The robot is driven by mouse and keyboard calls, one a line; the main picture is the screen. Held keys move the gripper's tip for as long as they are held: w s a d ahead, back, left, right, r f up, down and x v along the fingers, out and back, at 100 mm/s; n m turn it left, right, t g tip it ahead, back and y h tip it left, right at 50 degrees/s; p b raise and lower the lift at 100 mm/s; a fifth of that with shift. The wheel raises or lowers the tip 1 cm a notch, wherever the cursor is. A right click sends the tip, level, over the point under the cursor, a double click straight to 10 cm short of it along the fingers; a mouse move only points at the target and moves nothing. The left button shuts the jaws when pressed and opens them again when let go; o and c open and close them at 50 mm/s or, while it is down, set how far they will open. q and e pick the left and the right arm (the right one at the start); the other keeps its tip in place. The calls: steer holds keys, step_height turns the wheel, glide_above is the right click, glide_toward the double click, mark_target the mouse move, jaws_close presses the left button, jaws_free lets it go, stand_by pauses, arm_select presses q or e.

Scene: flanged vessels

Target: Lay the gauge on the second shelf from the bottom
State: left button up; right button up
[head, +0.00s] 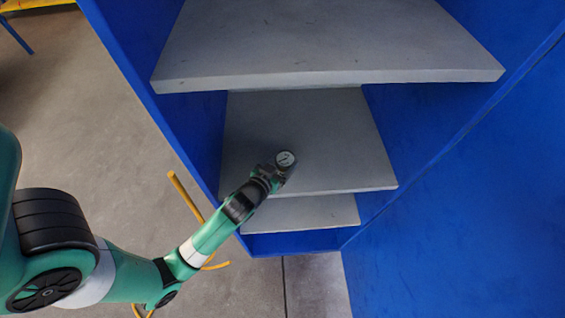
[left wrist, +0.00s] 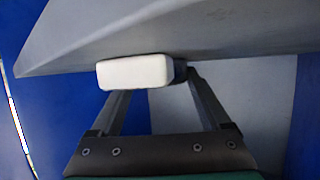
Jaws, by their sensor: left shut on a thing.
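The gauge (head: 285,159) is small and round with a white dial and dark rim. My left gripper (head: 270,173) is shut on it. In the head view the gauge appears against the middle grey shelf (head: 310,120), the second from the bottom of those seen, near its front edge. I cannot tell whether it touches that shelf. In the left wrist view a pale rounded block, apparently the gauge (left wrist: 135,72), sits at the fingertips of the left gripper (left wrist: 152,88), close to a grey board. My right gripper is not in view.
The blue cabinet (head: 430,130) has side walls around the shelves. An upper shelf (head: 330,40) overhangs the middle one, and the lowest shelf (head: 310,212) shows below. The visible part of the middle shelf is otherwise bare. A yellow-orange bar (head: 185,195) shows beside my left arm.

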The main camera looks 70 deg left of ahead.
arm_select(q)
steer(key=shift+f, duration=0.1)
steer(key=o, duration=1.5)
steer(key=shift+r, duration=0.25)
steer(key=v, duration=1.2)
